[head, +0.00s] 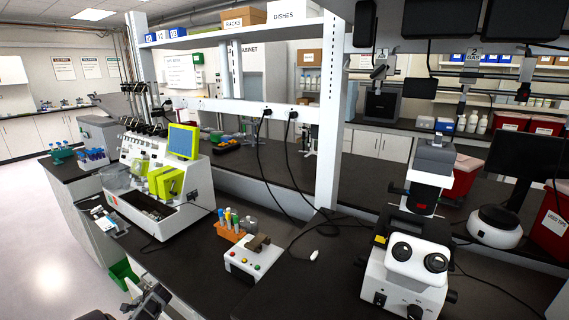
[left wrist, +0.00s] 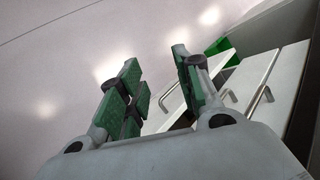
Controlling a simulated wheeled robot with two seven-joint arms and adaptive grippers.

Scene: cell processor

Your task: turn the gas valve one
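A small sign reading "2 GAS" (head: 474,56) hangs on the rail at upper right in the head view, with a grey valve-like fitting (head: 463,80) just below it. A similar grey fitting (head: 380,70) hangs further left on the same rail. Its number is not readable, so I cannot tell whether it is gas valve one. My left gripper (head: 150,298) is low at the bottom left of the head view, in front of the bench and far from both fittings. In the left wrist view its green-padded fingers (left wrist: 157,62) are apart with nothing between them. My right gripper is not seen.
A white processor machine (head: 160,165) stands on the dark bench at left. A control box (head: 251,258), a tube rack (head: 230,232) and a microscope (head: 408,265) stand along the front. A white shelf post (head: 328,120) rises mid-bench. Drawers with handles (left wrist: 265,95) and a green bin (head: 123,272) are near my left gripper.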

